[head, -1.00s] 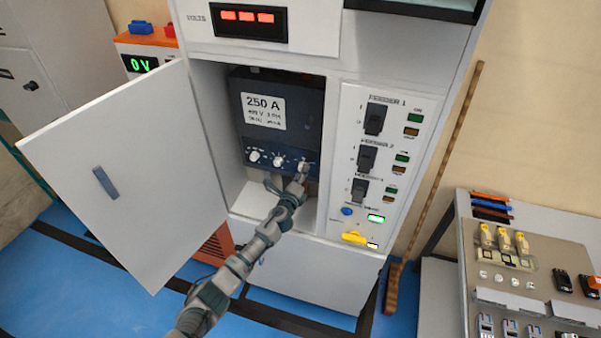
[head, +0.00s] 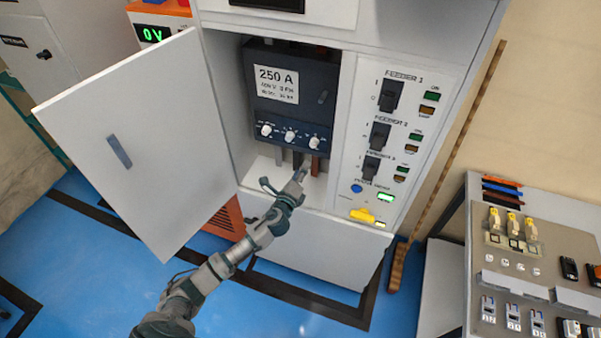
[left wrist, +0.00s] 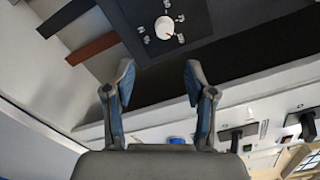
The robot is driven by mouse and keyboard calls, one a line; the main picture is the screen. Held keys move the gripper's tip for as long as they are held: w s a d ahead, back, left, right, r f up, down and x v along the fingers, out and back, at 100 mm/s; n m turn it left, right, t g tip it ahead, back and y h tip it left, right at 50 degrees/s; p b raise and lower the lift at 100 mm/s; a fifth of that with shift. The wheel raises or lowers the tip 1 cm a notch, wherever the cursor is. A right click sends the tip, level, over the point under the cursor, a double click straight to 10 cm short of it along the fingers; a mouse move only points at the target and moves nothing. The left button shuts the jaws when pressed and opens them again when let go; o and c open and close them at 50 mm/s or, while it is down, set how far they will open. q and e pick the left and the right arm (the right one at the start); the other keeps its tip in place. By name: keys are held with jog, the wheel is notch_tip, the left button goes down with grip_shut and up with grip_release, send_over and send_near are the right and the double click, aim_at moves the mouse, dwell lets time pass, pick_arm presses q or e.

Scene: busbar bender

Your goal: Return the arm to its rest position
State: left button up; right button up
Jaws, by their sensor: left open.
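My left arm (head: 235,255) reaches up from the bottom of the head view toward the open cabinet compartment. My left gripper (head: 303,172) is at the compartment's lower front, below the dark 250 A breaker unit (head: 290,97) and its row of knobs. In the left wrist view the gripper (left wrist: 160,88) has its two fingers spread apart with nothing between them. One white knob (left wrist: 164,27) with a red mark shows beyond the fingers, clear of them. My right gripper is not in view.
The cabinet door (head: 130,140) stands open on the left. The feeder panel (head: 385,140) with black switches and a yellow handle (head: 362,215) is right of the compartment. A bench panel (head: 525,270) stands at the right. Blue floor (head: 90,270) is clear at lower left.

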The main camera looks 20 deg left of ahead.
pick_arm(q)
jog(key=shift+s, duration=0.3)
